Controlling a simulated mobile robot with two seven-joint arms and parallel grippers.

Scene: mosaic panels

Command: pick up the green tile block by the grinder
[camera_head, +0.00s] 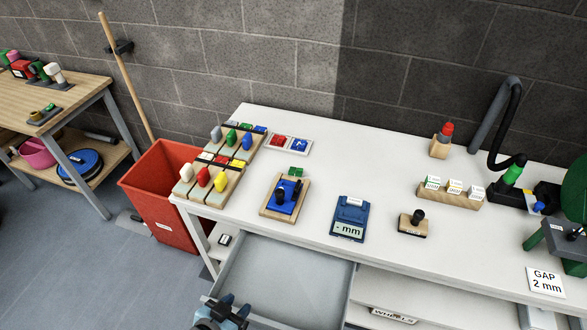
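A dark green machine (572,205), which looks like the grinder, is cut off by the right edge. A green piece (513,174) sits near it, at the end of a black hose. My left gripper (228,304) is at the bottom edge, in front of the open drawer and well away from the blocks. Its fingers look apart, with nothing seen between them. My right gripper is out of view.
Trays of coloured pieces (214,179) stand at the table's left end. A blue gauge (350,218), a stamp-like block (413,223) and a wooden label rack (449,195) stand on the table. An open grey drawer (285,280) juts out in front. A red bin (160,205) stands left.

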